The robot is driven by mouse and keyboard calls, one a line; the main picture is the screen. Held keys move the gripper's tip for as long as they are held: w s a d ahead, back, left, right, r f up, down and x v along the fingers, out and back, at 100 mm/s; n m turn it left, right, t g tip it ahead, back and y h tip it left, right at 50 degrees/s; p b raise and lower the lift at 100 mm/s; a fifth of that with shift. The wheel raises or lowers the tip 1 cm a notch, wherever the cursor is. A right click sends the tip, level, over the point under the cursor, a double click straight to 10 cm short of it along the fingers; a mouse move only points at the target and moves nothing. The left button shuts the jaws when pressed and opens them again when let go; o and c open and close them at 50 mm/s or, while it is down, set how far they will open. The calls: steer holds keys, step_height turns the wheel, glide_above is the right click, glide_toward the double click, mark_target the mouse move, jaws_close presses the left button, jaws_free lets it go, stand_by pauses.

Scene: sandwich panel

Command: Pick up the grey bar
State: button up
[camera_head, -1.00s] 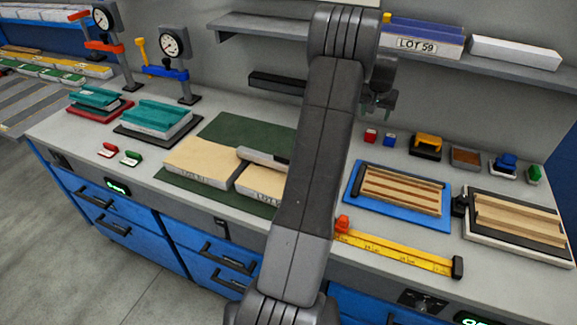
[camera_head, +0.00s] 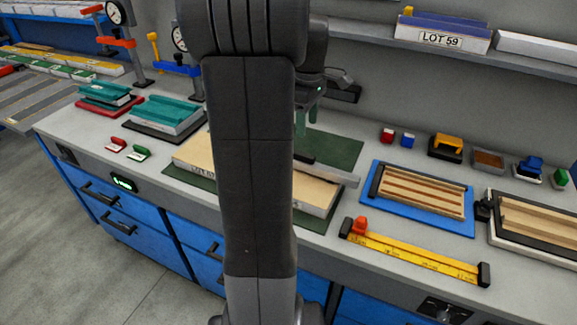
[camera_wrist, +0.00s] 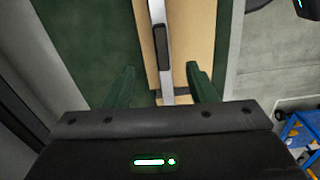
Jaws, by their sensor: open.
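The grey bar (camera_head: 338,175) lies across the pale wooden panels (camera_head: 314,192) on the dark green mat (camera_head: 345,150). It has a dark grip section, and its left part is hidden behind my arm in the head view. My gripper (camera_head: 307,118) is above the bar, pointing down, open and empty. In the wrist view the bar (camera_wrist: 168,75) runs lengthwise between the two green fingers of my gripper (camera_wrist: 161,84), with its black grip (camera_wrist: 162,47) just beyond the fingertips. The fingers look apart from the bar; the height gap cannot be told exactly.
A blue tray with wooden strips (camera_head: 465,225) and a yellow ruler (camera_head: 415,257) with a red slider lie to the right. Small red and blue blocks stand behind. Teal-topped stacks (camera_head: 165,112) and dial gauges are at left. A shelf (camera_head: 480,62) overhangs the back.

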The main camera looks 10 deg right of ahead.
mark_target(304, 155)
steer(key=f, duration=0.8)
steer(key=shift+s+a+f, duration=0.15)
steer(key=shift+a, duration=0.1)
steer(key=f, duration=0.3)
steer(key=w+f, duration=0.1)
steer(key=shift+a+f, duration=0.25)
steer(key=shift+f, duration=0.5)
jaws_close()
